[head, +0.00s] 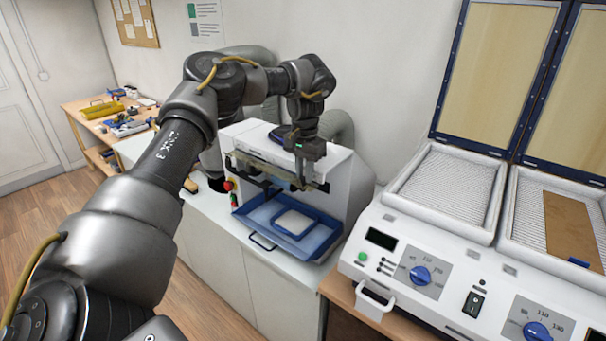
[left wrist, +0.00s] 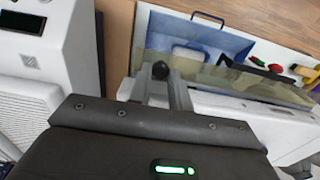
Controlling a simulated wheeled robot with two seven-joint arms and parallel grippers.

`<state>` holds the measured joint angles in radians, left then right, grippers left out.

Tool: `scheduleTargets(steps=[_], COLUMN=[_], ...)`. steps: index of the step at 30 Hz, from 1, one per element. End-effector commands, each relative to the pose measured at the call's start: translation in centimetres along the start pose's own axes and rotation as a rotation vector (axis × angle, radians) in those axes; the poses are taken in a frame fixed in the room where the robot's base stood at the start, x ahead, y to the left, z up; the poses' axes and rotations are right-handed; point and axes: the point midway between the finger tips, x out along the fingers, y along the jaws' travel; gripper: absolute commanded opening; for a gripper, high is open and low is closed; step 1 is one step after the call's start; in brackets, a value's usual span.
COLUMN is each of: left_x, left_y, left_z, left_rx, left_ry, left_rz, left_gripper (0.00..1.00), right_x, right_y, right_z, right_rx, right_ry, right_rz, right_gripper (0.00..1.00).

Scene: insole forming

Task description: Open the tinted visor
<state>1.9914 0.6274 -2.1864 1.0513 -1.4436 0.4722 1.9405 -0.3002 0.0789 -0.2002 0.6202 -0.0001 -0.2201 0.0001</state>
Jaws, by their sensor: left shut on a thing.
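The tinted visor (head: 249,168) is a see-through brownish strip across the upper front of a white machine (head: 345,187). It also shows in the left wrist view (left wrist: 225,79), above the blue tray. My left gripper (head: 301,183) points down at the visor's right part and is shut on it; the exact contact is hard to see. In the left wrist view, the gripper fingers (left wrist: 178,92) reach the visor's near end, beside a black ball knob (left wrist: 160,70). The blue tray (head: 263,213) shows below the visor in the machine's front. My right gripper is out of view.
A white heating unit (head: 400,228) with raised blue-framed lids stands close on the right. A wooden bench (head: 82,107) with tools is at the back left. Open floor lies at the left.

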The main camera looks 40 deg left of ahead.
Motion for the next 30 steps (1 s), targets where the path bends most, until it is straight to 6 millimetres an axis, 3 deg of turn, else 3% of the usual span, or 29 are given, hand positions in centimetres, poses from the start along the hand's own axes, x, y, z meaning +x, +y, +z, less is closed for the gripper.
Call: scheduleTargets(steps=[28,29,30], left_x=[0.09,0.1,0.09], left_y=[0.1,0.1,0.1], left_z=[-0.35,-0.35,-0.35], left_rx=[0.003,0.003,0.003], left_ry=[-0.115,-0.115,-0.115], left_rz=[0.002,0.002,0.002], left_gripper=[0.0,0.23,0.29], right_x=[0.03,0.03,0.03], right_y=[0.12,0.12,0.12], right_z=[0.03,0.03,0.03], right_rx=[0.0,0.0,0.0], right_ry=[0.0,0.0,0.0], right_rz=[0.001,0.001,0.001], right_gripper=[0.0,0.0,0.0])
